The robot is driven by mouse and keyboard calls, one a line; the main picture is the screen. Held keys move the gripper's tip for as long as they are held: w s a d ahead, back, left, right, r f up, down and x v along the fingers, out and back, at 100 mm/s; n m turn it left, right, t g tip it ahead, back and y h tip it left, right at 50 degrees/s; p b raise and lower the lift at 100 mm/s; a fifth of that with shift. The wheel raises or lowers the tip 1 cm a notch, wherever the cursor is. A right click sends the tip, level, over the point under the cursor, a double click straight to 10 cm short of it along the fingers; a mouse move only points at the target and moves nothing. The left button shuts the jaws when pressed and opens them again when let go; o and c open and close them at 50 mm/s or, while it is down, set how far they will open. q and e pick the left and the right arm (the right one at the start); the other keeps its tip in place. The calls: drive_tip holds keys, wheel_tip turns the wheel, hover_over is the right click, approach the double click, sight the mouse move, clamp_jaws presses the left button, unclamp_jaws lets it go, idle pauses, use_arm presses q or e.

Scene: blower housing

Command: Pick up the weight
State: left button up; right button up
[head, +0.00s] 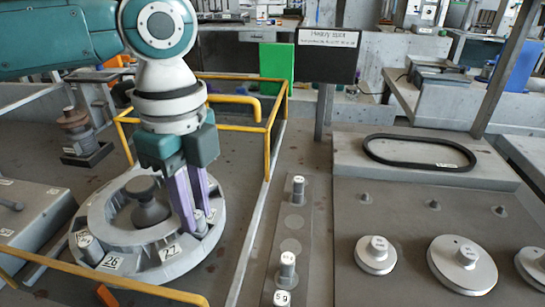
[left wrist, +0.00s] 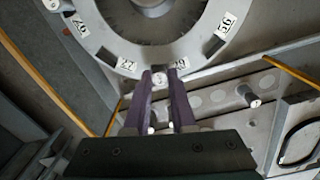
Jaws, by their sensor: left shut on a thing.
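My left gripper (head: 192,222) points down at the right side of a round grey ring-shaped rotor (head: 165,262). Its purple fingers are shut on a small grey cylindrical weight (head: 200,224). The weight also shows between the fingertips in the left wrist view (left wrist: 159,78), at the ring's rim between two number labels. I cannot tell whether it is seated or slightly raised. Another small cylinder (head: 90,249) stands at the ring's left front. Two more weights stand on a narrow strip, one at the back (head: 298,188) and one at the front (head: 287,266). My right gripper is not in view.
A yellow rail (head: 268,150) runs around the rotor. A dark knob (head: 150,203) rises at its centre. A grey bench to the right holds round discs (head: 376,254) and a black belt loop (head: 420,152). A dark sign (head: 328,55) stands behind. The strip's middle is free.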

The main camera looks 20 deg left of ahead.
use_arm(q)
clamp_jaws()
drive_tip(key=shift+r, duration=0.1)
wheel_tip(320, 180, up, 20)
drive_tip(key=f+p, duration=0.1)
drive_tip(key=p, duration=0.2)
wheel_tip(320, 180, up, 6)
drive_tip(key=p, duration=0.7)
hover_over(196, 213)
